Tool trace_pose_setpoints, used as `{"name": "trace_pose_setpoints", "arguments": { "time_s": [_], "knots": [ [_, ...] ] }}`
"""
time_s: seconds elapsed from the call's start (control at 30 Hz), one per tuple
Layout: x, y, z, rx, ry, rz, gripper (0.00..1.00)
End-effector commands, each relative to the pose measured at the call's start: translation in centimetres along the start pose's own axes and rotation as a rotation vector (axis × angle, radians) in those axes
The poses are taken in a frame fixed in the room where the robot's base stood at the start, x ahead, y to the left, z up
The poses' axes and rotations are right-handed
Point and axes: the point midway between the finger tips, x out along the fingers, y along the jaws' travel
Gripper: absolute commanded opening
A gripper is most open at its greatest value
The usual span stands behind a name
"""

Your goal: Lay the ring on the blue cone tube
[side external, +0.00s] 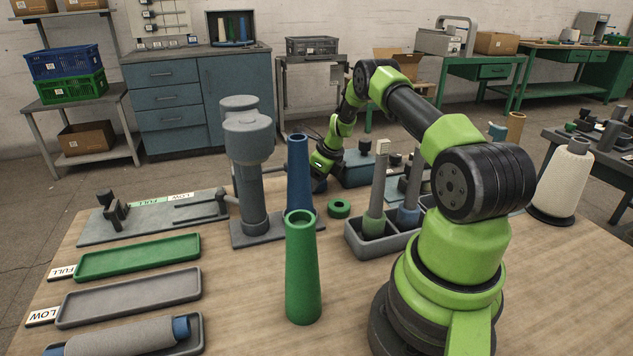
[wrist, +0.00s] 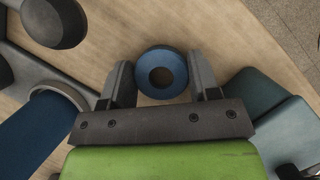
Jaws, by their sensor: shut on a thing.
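A blue ring (wrist: 161,53) sits between the two fingers of my gripper (wrist: 161,72) in the wrist view, with its hole facing the camera. The fingers are shut on its sides. In the side view, my gripper (side external: 320,172) is just right of the upright blue cone tube (side external: 299,165), and the ring is hard to make out there. The blue cone tube also shows in the wrist view (wrist: 32,130), at the lower left, apart from the ring. Its lower part is hidden behind the green cone in the side view.
An upright green cone (side external: 303,270) stands in front. A grey post (side external: 250,175) stands left of the blue tube. A green ring (side external: 339,208) lies on the table. A grey tray (side external: 372,246) with tubes is to the right. Long shallow trays (side external: 138,256) lie at left.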

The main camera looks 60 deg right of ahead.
Motion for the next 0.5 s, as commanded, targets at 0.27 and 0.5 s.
{"name": "trace_pose_setpoints", "arguments": {
  "time_s": [0.27,0.5],
  "knots": [
    [-4.2,-0.1,1.8,-0.002,-0.004,-0.003,0.34],
    [-8.2,0.0,3.5,-0.002,-0.003,-0.001,0.34]
  ]
}}
